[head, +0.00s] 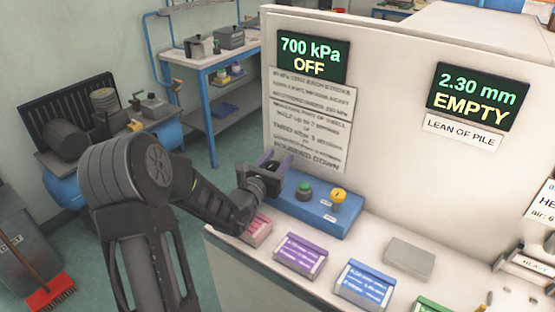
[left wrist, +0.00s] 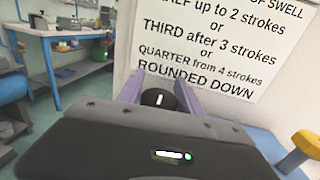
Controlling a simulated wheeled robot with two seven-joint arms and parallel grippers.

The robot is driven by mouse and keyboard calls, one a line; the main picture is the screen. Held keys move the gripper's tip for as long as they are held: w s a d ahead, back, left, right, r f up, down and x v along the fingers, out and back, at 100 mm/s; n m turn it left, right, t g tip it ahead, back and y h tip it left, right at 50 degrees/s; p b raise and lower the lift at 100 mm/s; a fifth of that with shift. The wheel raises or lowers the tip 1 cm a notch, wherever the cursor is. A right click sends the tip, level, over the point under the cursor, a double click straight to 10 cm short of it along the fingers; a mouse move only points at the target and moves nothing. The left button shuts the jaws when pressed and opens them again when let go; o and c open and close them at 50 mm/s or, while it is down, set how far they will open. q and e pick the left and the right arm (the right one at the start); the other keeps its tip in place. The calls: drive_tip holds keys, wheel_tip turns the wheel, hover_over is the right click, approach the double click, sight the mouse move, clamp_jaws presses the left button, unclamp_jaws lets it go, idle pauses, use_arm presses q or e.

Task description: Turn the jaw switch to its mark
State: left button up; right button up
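A blue control box (head: 325,217) stands on the white counter against the panel. It carries a green button (head: 305,188) and a yellow knob (head: 338,196). My left gripper (head: 272,160) is at the box's left end, with its two purple fingers spread apart. In the left wrist view a round black knob with a white line (left wrist: 158,98), likely the jaw switch, shows between the fingers. The line points roughly up in that picture. Whether a finger touches the knob is unclear. The knob's mark is hidden. The yellow knob also shows in the left wrist view (left wrist: 306,145). My right gripper is not in view.
Pink (head: 257,230), purple (head: 300,255) and blue (head: 364,285) labelled blocks lie on the counter in front of the box, with a grey block (head: 409,258) to the right. Displays read "700 kPa OFF" (head: 313,56) and "2.30 mm EMPTY" (head: 478,96).

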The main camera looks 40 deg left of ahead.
use_arm(q)
clamp_jaws()
